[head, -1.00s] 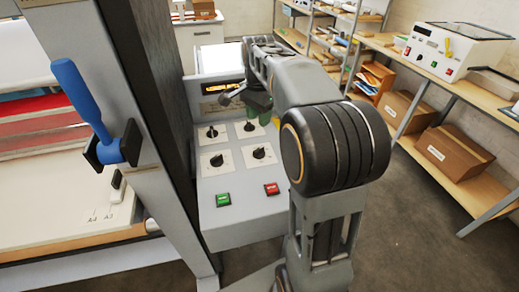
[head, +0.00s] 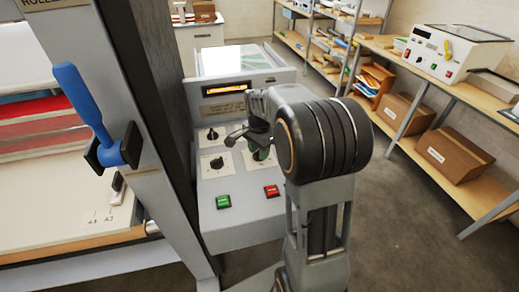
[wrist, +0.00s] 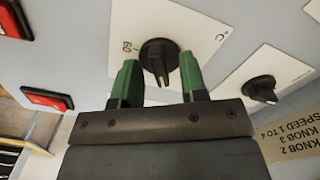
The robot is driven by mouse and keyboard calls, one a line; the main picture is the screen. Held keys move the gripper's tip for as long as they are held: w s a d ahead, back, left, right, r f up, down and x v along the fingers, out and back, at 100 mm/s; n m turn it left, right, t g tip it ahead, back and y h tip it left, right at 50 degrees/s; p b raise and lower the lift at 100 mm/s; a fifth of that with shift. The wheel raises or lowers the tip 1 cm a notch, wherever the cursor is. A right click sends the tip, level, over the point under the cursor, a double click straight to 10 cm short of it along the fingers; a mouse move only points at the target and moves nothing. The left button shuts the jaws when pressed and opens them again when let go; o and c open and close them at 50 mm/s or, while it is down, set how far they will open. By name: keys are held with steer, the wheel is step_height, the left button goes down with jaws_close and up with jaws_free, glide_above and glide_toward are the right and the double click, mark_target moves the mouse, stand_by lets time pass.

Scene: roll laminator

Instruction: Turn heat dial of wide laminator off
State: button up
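The heat dial (wrist: 159,55), a black knob on a white plate marked "60" and "°C", is in the top middle of the wrist view. My gripper (wrist: 160,78) has green fingertips, one on each side of the dial's near end. The fingers are apart with the knob's pointer between them; I cannot tell whether they touch it. In the head view my gripper (head: 250,145) is over the right side of the control panel (head: 240,220) of the wide laminator. It and my arm hide the right-hand dials there.
Two dials on the left of the panel, upper (head: 212,134) and lower (head: 217,163), show. Below are a green button (head: 223,202) and a red button (head: 271,191). A lit display (head: 226,88) is above. A blue lever (head: 85,105) is on the frame at left.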

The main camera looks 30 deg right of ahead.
jaws_close()
stand_by(0.3)
stand_by(0.3)
steer(key=n, duration=1.1)
steer(key=shift+n, duration=0.4)
stand_by(0.4)
jaws_free()
